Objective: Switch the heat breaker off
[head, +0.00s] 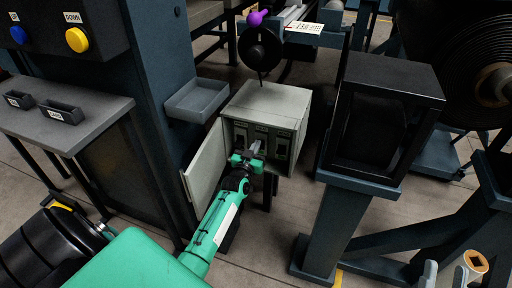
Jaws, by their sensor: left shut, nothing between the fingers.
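A grey breaker box (268,101) stands in the middle of the head view with its door (207,165) swung open to the left. Inside is a row of dark breakers with small labels above them; the left breaker (240,134) and the right breaker (282,148) show. My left gripper (257,147) is shut and empty, right at the front of the middle breaker and partly hiding it. I cannot tell whether it touches a lever. The labels are too small to read. My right gripper (445,274) shows only as two grey fingertips, apart, at the bottom right edge.
A grey tray (197,100) sits left of the box. A black housing on a blue post (335,225) stands to the right. A panel with blue and yellow buttons (77,39) is at upper left.

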